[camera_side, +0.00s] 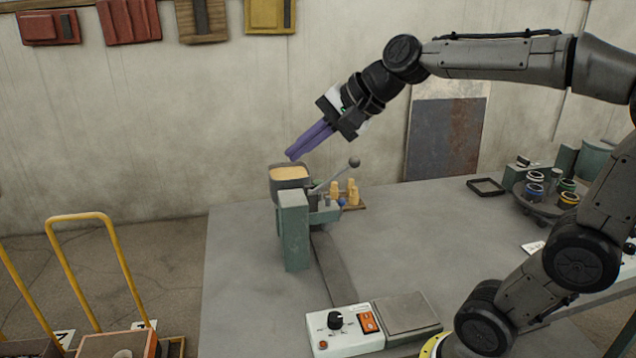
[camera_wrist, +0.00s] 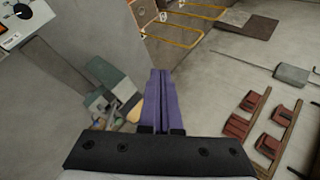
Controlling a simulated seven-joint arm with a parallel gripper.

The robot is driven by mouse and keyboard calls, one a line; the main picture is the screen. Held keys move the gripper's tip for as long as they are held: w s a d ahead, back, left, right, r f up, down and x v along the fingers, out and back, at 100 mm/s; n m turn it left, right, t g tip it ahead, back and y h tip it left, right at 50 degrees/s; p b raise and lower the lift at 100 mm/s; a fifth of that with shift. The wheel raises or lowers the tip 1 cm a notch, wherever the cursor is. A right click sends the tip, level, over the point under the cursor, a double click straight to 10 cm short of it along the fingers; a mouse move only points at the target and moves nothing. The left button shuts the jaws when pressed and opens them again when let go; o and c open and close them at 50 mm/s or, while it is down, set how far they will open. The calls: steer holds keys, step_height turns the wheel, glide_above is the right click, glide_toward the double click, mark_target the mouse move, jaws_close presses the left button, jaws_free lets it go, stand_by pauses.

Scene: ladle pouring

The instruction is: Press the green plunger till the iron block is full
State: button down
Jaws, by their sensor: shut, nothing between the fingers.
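My gripper (camera_side: 292,155) has long purple fingers pressed together with nothing between them. Its tips are above and slightly right of a dark pot (camera_side: 276,188) holding an orange-yellow fill, and apart from it. The pot sits on a grey-green casting machine (camera_side: 293,235) with a ball-ended lever (camera_side: 353,162). A small green part (camera_side: 318,184) beside the pot may be the green plunger. The iron block cannot be told apart clearly in the machine.
Yellow pegs (camera_side: 353,192) stand on a small wooden tray right of the machine. A control box (camera_side: 345,335) with a black knob is at the table's front. Several paint-like jars (camera_side: 568,200) stand at right. The middle of the table (camera_side: 410,230) is clear.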

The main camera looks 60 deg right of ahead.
steer(key=w+d+m, duration=0.4)
steer(key=w+d, duration=0.1)
steer(key=w, duration=0.2)
steer(key=m+h, duration=0.3)
steer(key=m, duration=0.6)
glide_above(318, 184)
steer(key=d, duration=0.2)
step_height(318, 184, down, 11)
steer(key=shift+s+a+r, duration=0.1)
steer(key=shift+s+a, duration=0.15)
steer(key=shift+f, duration=4.4)
steer(key=shift+f, duration=0.15)
steer(key=shift+f, duration=0.25)
